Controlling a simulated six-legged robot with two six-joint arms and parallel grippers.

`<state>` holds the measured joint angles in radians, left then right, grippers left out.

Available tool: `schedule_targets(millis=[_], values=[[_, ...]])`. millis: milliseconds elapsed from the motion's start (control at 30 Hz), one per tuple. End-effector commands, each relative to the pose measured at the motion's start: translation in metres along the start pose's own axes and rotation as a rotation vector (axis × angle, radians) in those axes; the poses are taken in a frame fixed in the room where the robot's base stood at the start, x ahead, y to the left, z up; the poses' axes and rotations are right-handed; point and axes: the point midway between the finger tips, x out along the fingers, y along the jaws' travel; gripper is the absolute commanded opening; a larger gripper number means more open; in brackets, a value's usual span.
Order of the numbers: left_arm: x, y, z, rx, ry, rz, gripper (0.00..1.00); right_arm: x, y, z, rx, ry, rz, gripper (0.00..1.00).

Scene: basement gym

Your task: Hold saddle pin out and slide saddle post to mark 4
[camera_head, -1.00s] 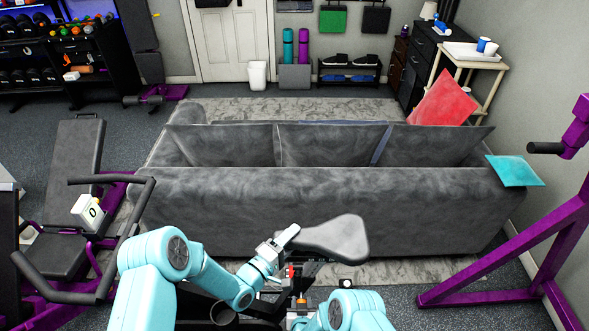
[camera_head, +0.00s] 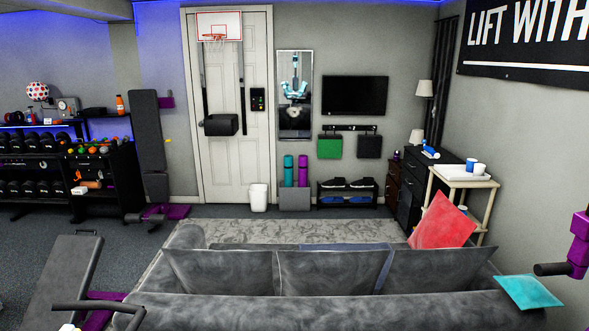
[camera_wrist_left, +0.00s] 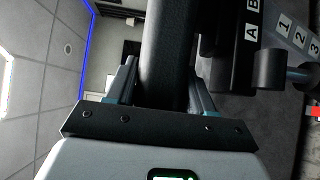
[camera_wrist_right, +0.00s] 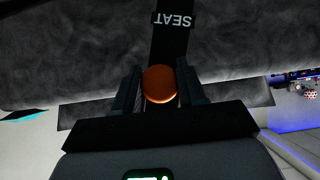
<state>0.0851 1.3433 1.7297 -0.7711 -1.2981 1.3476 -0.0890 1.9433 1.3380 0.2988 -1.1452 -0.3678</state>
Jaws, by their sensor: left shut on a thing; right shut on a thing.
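The saddle (camera_wrist_left: 168,45), a dark grey padded shape, fills the gap between the fingers of my left gripper (camera_wrist_left: 163,88) in the left wrist view. That gripper is shut on it. My right gripper (camera_wrist_right: 159,92) is shut on the saddle pin's round orange knob (camera_wrist_right: 159,84). Behind the knob is a dark upright part with a SEAT label (camera_wrist_right: 171,19). White tags 1, 2 and 3 (camera_wrist_left: 300,45) and letters A and B (camera_wrist_left: 252,20) show on dark parts at the right of the left wrist view. Which mark the post stands at is hidden. The head view shows neither gripper.
A grey sofa (camera_head: 300,312) crosses the foreground of the head view, with a red pillow (camera_head: 440,220) and a teal pillow (camera_head: 528,292) at its right. A bench (camera_head: 65,280) stands at left, purple equipment (camera_head: 578,245) at right. A rug (camera_head: 290,232) lies beyond the sofa.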

Motion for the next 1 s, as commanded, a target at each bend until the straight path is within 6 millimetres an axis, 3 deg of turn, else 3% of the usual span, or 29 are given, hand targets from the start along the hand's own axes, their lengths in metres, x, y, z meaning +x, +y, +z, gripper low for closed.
schedule_targets(millis=[1000], values=[[0.001,0.002,-0.004,0.002,0.008,0.007,0.16,0.009,0.0,-0.004,-0.001,-0.006,0.0,0.1]])
